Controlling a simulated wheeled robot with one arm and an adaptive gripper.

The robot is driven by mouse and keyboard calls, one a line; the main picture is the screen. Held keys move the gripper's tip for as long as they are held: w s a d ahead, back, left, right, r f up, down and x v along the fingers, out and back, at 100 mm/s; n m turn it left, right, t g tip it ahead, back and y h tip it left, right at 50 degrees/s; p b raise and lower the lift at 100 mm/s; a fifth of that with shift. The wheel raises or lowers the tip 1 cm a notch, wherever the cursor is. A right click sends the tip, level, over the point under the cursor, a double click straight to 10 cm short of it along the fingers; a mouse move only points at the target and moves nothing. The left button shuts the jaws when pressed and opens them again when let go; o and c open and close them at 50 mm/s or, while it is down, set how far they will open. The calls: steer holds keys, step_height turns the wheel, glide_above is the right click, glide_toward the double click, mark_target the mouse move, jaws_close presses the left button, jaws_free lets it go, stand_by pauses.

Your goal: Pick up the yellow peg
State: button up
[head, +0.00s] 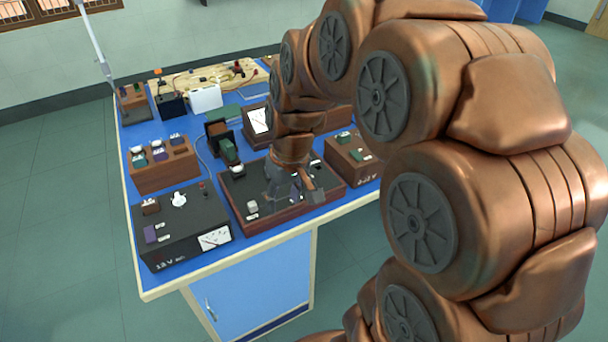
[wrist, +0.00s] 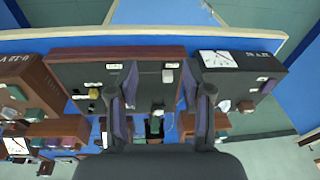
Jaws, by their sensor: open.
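A small yellowish piece (wrist: 93,93), likely the yellow peg, sits on the dark top of the wood-framed box (wrist: 75,70) in the wrist view. It is just left of the left finger there, outside the jaws. My gripper (wrist: 168,92) is open above this box, and nothing is seen held between its fingers. In the head view my gripper (head: 294,192) hangs over the same box (head: 252,230). I cannot make out a yellow peg there; the gripper and arm cover part of the box top.
A black meter box (head: 180,255) stands at the left front of the blue bench (head: 185,191). A wooden box with switches (head: 160,178) is behind it. Another wooden box (head: 338,165) is close on the right. A dark upright instrument (head: 222,145) stands behind the gripper.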

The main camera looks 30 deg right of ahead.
steer(key=w+d+f+t, duration=0.1)
steer(key=w+d, duration=0.3)
steer(key=d, duration=0.1)
steer(key=w+d+f+t+b, duration=0.1)
steer(key=w+d+f, duration=0.1)
steer(key=w+d, duration=0.3)
steer(key=w+d+f+m+h+b, duration=0.1)
steer(key=w+d+f, duration=0.1)
steer(key=w+d, duration=0.2)
steer(key=shift+w+d+f+t, duration=0.1)
steer(key=shift+d+t, duration=0.1)
steer(key=shift+d, duration=0.55)
steer(key=shift+w+d+f+t, duration=0.1)
steer(key=shift+d+t, duration=0.1)
steer(key=shift+d, duration=0.55)
steer(key=shift+w+p+x, duration=0.25)
steer(key=shift+p+x, duration=0.35)
steer(key=shift+x, duration=1.3)
steer(key=shift+w+p+x, duration=0.2)
steer(key=shift+p+x, duration=0.35)
steer(key=shift+x, duration=1.35)
steer(key=shift+r, duration=0.15)
steer(key=shift+c, duration=0.2)
jaws_close()
